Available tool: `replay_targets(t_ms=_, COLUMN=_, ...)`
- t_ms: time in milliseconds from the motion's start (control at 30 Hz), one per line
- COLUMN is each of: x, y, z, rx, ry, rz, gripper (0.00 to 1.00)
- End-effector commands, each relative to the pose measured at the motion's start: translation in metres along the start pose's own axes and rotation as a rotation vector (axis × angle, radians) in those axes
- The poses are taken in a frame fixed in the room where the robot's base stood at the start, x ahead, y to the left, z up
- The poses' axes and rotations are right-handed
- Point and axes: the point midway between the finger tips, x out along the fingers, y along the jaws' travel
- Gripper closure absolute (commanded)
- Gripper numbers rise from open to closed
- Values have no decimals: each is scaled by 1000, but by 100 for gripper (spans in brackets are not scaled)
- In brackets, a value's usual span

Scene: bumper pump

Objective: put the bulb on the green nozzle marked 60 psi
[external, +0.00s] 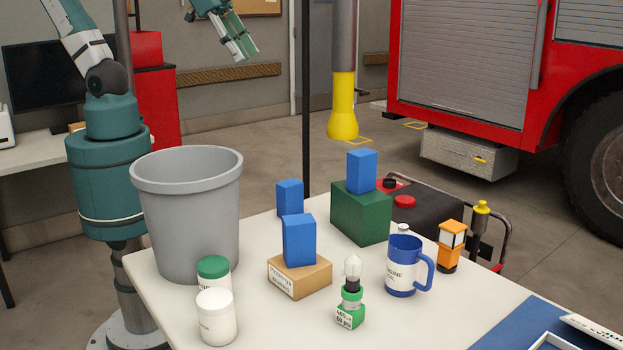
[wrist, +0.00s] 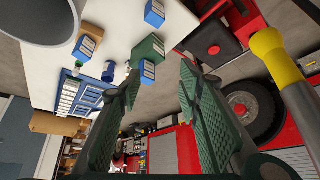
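The clear bulb (external: 352,267) stands upright on top of the green nozzle (external: 350,313), with a dark collar between its glass and the green body. The nozzle stands on the white table, and its white label reads 60 psi. My gripper (external: 243,48) is high above and behind the table at the upper left, well apart from the bulb. In the wrist view my gripper (wrist: 159,75) has its two green fingers spread wide with nothing between them. I cannot clearly make out the bulb in the wrist view.
The white table (external: 430,335) holds a grey bin (external: 190,225), a cardboard box (external: 300,277) and a green box (external: 362,213) bearing blue blocks, a blue mug (external: 402,270), an orange lantern (external: 450,245) and two jars (external: 215,318). A yellow-ended pipe (external: 343,105) hangs behind.

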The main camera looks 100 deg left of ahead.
Motion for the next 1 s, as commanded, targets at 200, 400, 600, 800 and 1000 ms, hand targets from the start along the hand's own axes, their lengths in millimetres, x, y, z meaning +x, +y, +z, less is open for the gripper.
replay_targets(t_ms=200, x=-4, y=-14, z=42, rx=-67, ry=39, rz=-23, gripper=65)
replay_targets(t_ms=400, x=-4, y=-22, z=66, rx=-110, ry=65, rz=-37, gripper=65)
replay_targets(t_ms=600, x=-3, y=-24, z=76, rx=-126, ry=75, rz=-42, gripper=65)
replay_targets(t_ms=800, x=-3, y=-24, z=76, rx=-127, ry=76, rz=-42, gripper=65)
replay_targets(t_ms=1000, x=-1, y=-24, z=77, rx=-127, ry=76, rz=-42, gripper=65)
